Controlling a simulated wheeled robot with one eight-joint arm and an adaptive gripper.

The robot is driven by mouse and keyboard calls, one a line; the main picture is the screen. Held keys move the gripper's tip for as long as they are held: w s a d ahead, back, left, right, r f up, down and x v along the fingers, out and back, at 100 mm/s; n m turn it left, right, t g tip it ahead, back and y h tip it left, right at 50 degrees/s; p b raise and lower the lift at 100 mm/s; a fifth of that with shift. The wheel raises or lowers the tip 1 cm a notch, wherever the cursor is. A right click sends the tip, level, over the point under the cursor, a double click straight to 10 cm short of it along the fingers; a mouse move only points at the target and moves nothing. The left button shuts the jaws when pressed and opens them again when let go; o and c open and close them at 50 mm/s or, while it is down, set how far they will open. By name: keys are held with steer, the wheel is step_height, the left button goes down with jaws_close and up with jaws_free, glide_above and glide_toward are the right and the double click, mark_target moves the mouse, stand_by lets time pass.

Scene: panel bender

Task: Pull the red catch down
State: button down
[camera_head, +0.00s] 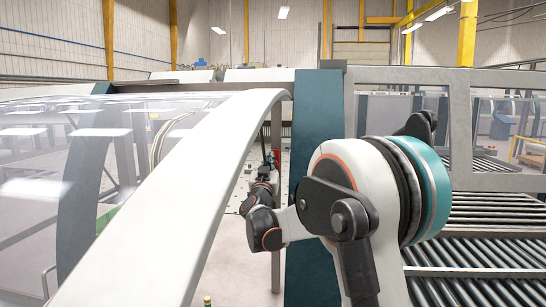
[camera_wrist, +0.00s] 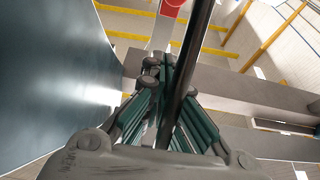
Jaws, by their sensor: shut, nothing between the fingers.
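A red part, probably the red catch, shows at the top edge of the wrist view (camera_wrist: 172,7), with a white mark on it, partly cut off by the frame. In the head view a small red patch (camera_head: 276,156) shows beside my gripper (camera_head: 268,163), on or by a thin upright post. My gripper also shows in the wrist view (camera_wrist: 160,66), its teal-sided fingers drawn together and empty. The red part lies beyond the fingertips there. A dark rod runs between the camera and the fingers, hiding part of them. Contact with the catch cannot be told.
A large dark teal panel (camera_wrist: 55,70) stands close on the left of the wrist view. In the head view a teal column (camera_head: 317,130) and a pale curved frame (camera_head: 175,195) flank my arm. Roller conveyors (camera_head: 480,235) lie at the right.

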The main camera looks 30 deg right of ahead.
steer(key=shift+w, duration=0.1)
steer(key=p+x, duration=0.3)
steer(key=x, duration=0.7)
steer(key=shift+f, duration=2)
step_height(320, 180, down, 6)
steer(key=b, duration=0.5)
steer(key=shift+s+f, duration=0.2)
